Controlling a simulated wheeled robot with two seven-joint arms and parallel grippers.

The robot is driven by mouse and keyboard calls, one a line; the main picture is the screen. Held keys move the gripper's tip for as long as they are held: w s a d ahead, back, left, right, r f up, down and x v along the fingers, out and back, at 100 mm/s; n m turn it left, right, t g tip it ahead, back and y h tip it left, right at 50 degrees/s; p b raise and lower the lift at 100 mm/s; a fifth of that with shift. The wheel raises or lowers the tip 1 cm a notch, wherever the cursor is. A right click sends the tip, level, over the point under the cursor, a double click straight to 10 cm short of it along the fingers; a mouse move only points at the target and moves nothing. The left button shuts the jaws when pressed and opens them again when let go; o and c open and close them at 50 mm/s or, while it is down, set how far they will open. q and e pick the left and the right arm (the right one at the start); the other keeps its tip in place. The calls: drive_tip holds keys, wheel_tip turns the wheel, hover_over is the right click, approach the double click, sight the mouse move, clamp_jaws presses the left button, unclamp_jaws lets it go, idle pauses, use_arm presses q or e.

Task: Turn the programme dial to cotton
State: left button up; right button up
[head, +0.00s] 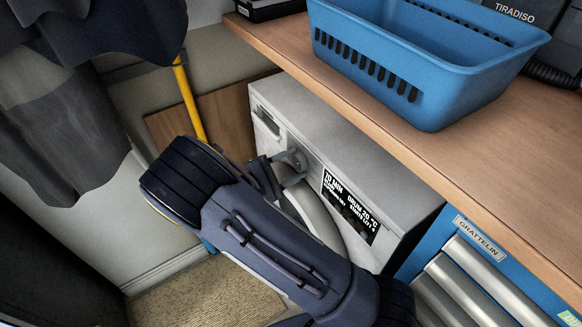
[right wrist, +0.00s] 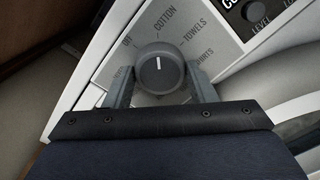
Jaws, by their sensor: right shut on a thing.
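The programme dial (right wrist: 160,68) is a dark round knob with a white mark on the front of a white washing machine (head: 330,140). In the right wrist view the mark points nearly straight up, towards the left end of the word COTTON (right wrist: 165,20). TOWELS (right wrist: 195,35) and another label stand further right; a partly cut-off label is on the left. My right gripper (right wrist: 160,80) is shut on the dial, one finger on each side. In the head view this gripper (head: 291,168) is at the machine's front and partly hides the dial. My left gripper is out of view.
A display panel (head: 350,205) is right of the dial, with a level knob (right wrist: 257,11) beside it. A wooden worktop (head: 460,140) with a blue basket (head: 425,85) overhangs the machine. A blue drawer chest (head: 485,265) stands at right, dark hanging clothes (head: 70,130) at left.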

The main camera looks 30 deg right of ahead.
idle(0.5)
drive_tip(key=o, duration=1)
drive_tip(key=shift+c, duration=0.2)
drive_tip(key=a, duration=0.7)
drive_tip(key=shift+s+a, duration=0.35)
drive_tip(key=shift+a, duration=0.05)
